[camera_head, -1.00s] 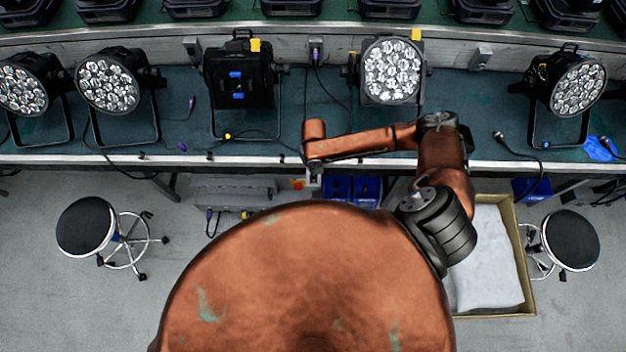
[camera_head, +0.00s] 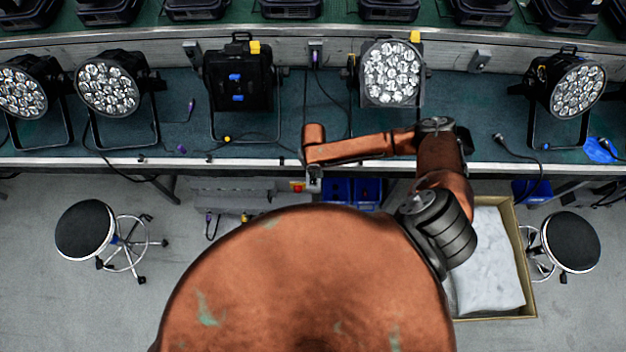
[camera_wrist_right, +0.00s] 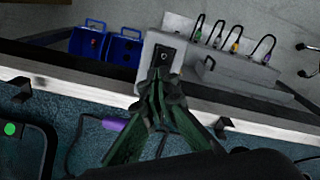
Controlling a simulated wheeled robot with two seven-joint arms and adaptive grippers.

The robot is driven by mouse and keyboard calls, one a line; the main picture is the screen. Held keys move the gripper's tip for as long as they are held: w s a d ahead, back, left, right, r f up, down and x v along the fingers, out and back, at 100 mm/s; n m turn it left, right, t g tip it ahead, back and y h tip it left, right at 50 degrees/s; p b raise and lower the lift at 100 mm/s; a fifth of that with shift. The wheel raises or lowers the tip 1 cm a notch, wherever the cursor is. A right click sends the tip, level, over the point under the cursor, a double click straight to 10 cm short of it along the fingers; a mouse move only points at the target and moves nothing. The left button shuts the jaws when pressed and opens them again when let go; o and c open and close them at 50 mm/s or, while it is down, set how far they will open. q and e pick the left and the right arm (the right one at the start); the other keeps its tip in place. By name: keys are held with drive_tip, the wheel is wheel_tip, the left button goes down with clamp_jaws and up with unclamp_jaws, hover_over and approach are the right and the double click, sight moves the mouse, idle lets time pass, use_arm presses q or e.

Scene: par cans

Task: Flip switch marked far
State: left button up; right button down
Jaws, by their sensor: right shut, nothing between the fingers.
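A grey switch box (camera_wrist_right: 160,40) with a dark switch plate (camera_wrist_right: 166,57) on its face shows in the right wrist view, at the table's edge. No marking on it can be read. My right gripper (camera_wrist_right: 160,76) is shut and empty, its fingertips right at the lower part of the plate and overlapping it in the picture. Whether they touch the switch I cannot tell. In the head view my right arm reaches over the table's front edge, with the wrist pointing down and the gripper largely hidden there. My left gripper is out of view.
The green-topped table (camera_head: 455,130) carries several par cans, such as a lit-faced one (camera_head: 392,72). Blue bins (camera_wrist_right: 88,42) stand beside the switch box. A grey unit with coloured cables (camera_wrist_right: 235,70) is on its other side. Stools (camera_head: 86,228) stand on the floor.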

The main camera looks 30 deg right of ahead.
drive_tip(key=shift+f+b, duration=0.4)
drive_tip(key=shift+f, duration=0.75)
idle(1.0)
drive_tip(key=shift+s+r, duration=0.1)
wheel_tip(320, 180, up, 7)
drive_tip(key=p, duration=0.8)
idle(0.6)
